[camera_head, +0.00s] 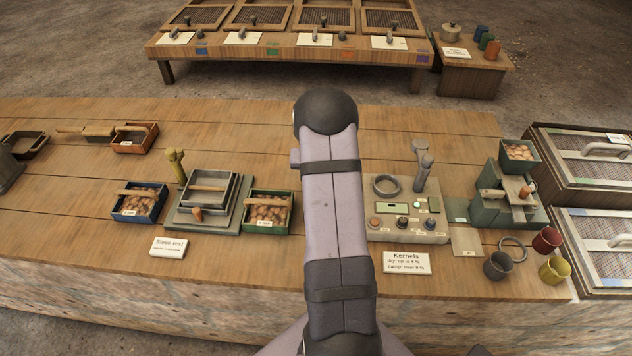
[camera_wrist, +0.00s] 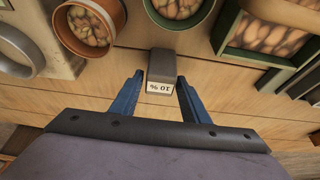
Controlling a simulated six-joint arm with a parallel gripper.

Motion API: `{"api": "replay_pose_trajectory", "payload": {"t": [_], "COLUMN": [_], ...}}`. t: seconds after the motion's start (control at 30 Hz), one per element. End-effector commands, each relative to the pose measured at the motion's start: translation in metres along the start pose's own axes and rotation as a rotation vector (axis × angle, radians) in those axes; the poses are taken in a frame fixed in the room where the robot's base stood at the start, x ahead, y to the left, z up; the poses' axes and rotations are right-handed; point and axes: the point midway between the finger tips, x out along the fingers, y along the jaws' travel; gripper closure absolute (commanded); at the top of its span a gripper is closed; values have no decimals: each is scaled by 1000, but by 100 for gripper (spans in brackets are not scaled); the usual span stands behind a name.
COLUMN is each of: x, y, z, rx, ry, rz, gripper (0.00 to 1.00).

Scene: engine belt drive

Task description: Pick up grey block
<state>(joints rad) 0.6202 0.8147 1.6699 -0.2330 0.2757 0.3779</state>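The grey block (camera_wrist: 162,65) stands on the wooden table in the wrist view, with a white "10 %" label on the side facing me. My gripper (camera_wrist: 159,79) is open, its two blue fingers apart. The fingertips show to the left and right of the block's near, labelled end. A gap shows on the left; I cannot tell whether the right finger touches it. In the head view my arm hides both the block and the gripper.
In the wrist view, an orange-brown pot (camera_wrist: 90,28) and a green-rimmed pot (camera_wrist: 178,10) of kernels stand just beyond the block. A green box (camera_wrist: 262,52) is at right, a grey ring (camera_wrist: 20,52) at left. Bare table lies around the block.

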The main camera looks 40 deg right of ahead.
Motion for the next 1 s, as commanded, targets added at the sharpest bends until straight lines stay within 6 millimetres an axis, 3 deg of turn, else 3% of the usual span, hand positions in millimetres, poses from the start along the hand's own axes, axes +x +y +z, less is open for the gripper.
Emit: {"api": "replay_pose_trajectory", "payload": {"t": [0.03, 0.13, 0.57, 1.0], "x": [0, 0, -10, -72], "y": [0, 0, 0, 0], "z": [0, 0, -5, -31], "rx": [0, 0, -1, 0], "ry": [0, 0, 3, 5], "rz": [0, 0, 0, -1], "gripper": [72, 94, 93, 93]}}
